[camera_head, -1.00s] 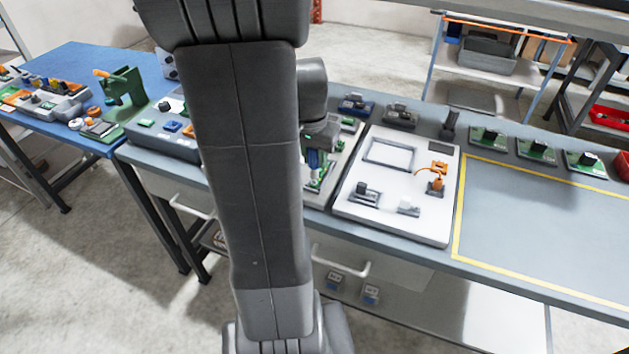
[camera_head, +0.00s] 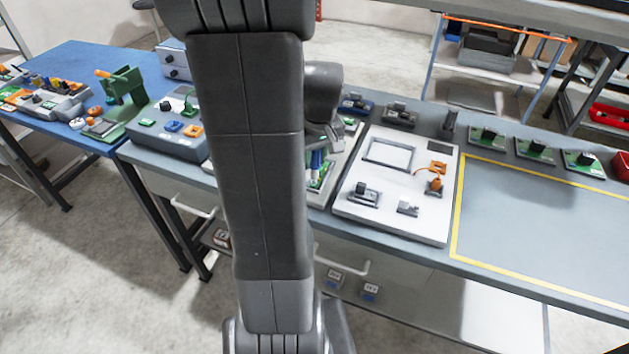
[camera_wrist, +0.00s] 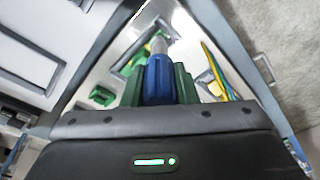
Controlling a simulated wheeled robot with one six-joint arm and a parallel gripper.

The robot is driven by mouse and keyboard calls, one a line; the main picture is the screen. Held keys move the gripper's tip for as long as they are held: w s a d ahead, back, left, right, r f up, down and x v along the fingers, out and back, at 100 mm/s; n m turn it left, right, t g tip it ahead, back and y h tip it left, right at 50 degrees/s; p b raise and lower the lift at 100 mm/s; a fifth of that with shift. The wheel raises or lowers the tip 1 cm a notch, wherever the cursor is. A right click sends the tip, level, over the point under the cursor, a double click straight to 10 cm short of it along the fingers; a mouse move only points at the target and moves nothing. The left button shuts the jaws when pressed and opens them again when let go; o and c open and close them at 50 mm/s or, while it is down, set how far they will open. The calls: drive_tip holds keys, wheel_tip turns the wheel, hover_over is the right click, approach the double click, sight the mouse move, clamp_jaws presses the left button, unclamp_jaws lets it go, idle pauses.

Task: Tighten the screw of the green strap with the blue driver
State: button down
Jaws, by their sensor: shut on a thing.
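The blue driver (camera_wrist: 158,80) is upright in the middle of the wrist view, between the green fingers of my gripper (camera_wrist: 158,88), which are shut on it. Its pale metal shaft (camera_wrist: 158,45) points away from me toward a light panel. A small part of the driver (camera_head: 317,160) also shows in the head view beside my arm. A green piece (camera_wrist: 103,95) lies on the panel left of the fingers. I cannot tell whether it belongs to the green strap. The driver's tip and the screw are not clear, and my arm hides much of the panel in the head view.
A white panel (camera_head: 350,215) with an orange cable stands right of the gripper. Several green boards (camera_head: 487,139) line the bench's back edge. A yellow-outlined area (camera_head: 540,220) is clear. A grey box with coloured buttons (camera_head: 150,135) stands left. Yellow and green cables (camera_wrist: 218,72) run near the fingers.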

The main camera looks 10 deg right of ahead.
drive_tip(key=n, duration=0.6)
drive_tip(key=shift+n+g+y+b, duration=0.3)
drive_tip(key=shift+y, duration=0.1)
drive_tip(key=n+g, duration=0.1)
drive_tip(key=n, duration=0.5)
drive_tip(key=shift+a+n+b, duration=0.1)
drive_tip(key=shift+n+b, duration=0.2)
drive_tip(key=shift+f+n+b, duration=0.3)
drive_tip(key=shift+n+b, duration=0.05)
drive_tip(key=shift+n, duration=1.15)
drive_tip(key=shift+s, duration=0.1)
